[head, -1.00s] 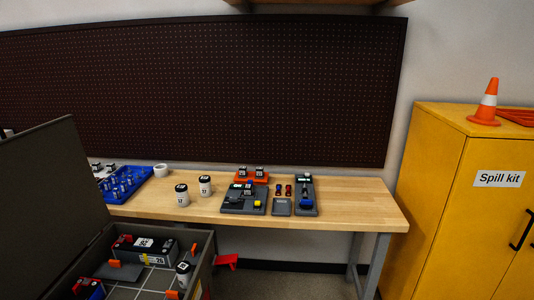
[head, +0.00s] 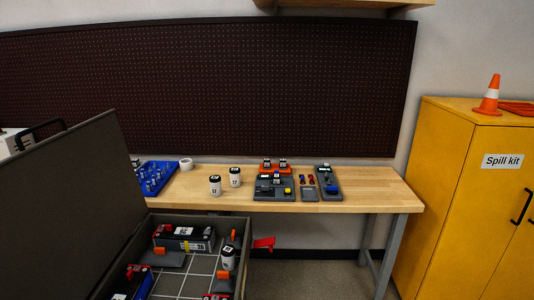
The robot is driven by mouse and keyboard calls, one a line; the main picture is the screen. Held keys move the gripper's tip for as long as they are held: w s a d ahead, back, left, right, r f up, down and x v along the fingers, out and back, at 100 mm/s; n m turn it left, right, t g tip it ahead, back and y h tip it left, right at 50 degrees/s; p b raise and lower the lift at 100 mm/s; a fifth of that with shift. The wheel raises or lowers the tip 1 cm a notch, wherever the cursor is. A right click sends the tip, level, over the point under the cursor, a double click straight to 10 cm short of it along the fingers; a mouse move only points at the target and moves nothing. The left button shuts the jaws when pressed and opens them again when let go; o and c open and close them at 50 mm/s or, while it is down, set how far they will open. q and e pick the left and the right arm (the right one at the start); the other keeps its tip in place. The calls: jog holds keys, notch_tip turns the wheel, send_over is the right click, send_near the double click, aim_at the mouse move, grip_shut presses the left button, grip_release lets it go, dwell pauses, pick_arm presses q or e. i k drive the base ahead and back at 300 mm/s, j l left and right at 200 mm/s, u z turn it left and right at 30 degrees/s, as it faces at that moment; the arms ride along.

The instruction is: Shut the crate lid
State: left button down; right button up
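The crate (head: 150,222) stands at the lower left, with its top open. Its dark grey lid (head: 75,205) stands raised and tilted on the left side of the crate. Inside the crate are a black battery (head: 187,238) with a red cap, a white-and-black canister (head: 228,258), a grey plate with an orange clip (head: 163,257), and a red-and-blue part (head: 133,283). The lower part of the crate is cut off by the frame. Neither of my grippers is in view.
A wooden bench (head: 370,190) stands behind the crate, holding a blue bin (head: 155,178), two white canisters, a tape roll and grey fixtures. A yellow spill kit cabinet (head: 460,190) with a cone (head: 488,97) on top stands right. Floor is free between them.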

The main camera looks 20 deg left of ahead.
aim_at(71, 200)
jog(key=k+j, duration=0.35)
jog(key=j, duration=0.2)
jog(key=k+j, duration=0.35)
jog(key=j, duration=0.15)
jog(key=k+j, duration=0.35)
jog(key=j, duration=0.2)
